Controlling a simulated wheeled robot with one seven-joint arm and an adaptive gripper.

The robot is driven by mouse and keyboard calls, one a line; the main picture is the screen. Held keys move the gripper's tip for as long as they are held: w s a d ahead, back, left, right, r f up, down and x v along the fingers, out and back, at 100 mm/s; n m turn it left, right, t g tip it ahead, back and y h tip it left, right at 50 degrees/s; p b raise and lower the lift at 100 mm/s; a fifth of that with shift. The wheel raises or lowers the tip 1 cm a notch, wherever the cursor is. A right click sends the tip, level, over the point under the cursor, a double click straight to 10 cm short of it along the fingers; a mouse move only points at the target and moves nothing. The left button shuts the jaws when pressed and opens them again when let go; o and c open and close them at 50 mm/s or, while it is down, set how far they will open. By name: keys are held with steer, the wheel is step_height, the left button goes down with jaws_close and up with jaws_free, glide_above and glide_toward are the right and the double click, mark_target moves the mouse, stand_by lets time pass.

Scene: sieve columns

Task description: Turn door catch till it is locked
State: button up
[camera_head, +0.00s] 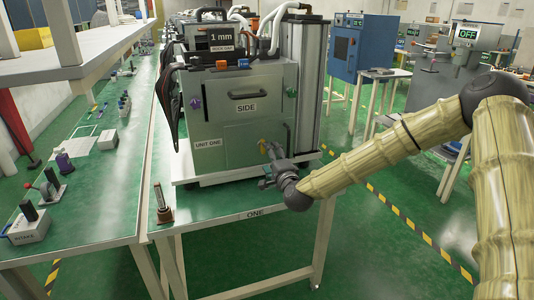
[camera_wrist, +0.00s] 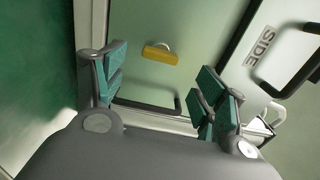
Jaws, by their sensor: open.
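The machine labelled UNIT ONE has a green lower door panel (camera_head: 240,136), which also fills the middle of the wrist view (camera_wrist: 185,25). A small yellow piece, apparently the door catch (camera_wrist: 161,54), sits on the panel; it lies sideways in the wrist view and shows partly in the head view (camera_head: 263,143). My gripper (camera_head: 268,165) is in front of the panel's lower right. In the wrist view its teal-padded fingers (camera_wrist: 160,68) are open, with the catch ahead between them and apart from both. Whether the catch is locked cannot be told.
A dark bar handle (camera_wrist: 150,106) is close between my fingers in the wrist view. A small post (camera_head: 163,205) stands on the green table (camera_head: 220,207).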

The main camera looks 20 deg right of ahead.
steer(key=s, duration=0.5)
steer(key=shift+s+d, duration=0.1)
steer(key=shift+s, duration=0.3)
steer(key=s+a+f+n+g+y+p, duration=0.15)
steer(key=s+a+f+n+g, duration=0.3)
steer(key=s+f, duration=0.6)
steer(key=s+a+f+n+g+y+p, duration=0.15)
steer(key=s+a+f+n+g, duration=0.4)
steer(key=f, duration=0.85)
steer(key=s+d+f+n+g+h+p, duration=0.1)
steer(key=s+f+n+g, duration=0.1)
steer(key=s, duration=0.9)
steer(key=s+d+f+n+g+h+p, duration=0.1)
steer(key=s+f, duration=0.4)
steer(key=s, duration=0.7)
steer(key=s+d+f+n+g+h+p, duration=0.1)
steer(key=s+d+f+n+g+p, duration=0.1)
steer(key=s, duration=1)
step_height(320, 180, down, 2)
steer(key=d+n+g, duration=0.1)
steer(key=n+g, duration=0.1)
steer(key=g, duration=0.1)
steer(key=shift+h, duration=0.3)
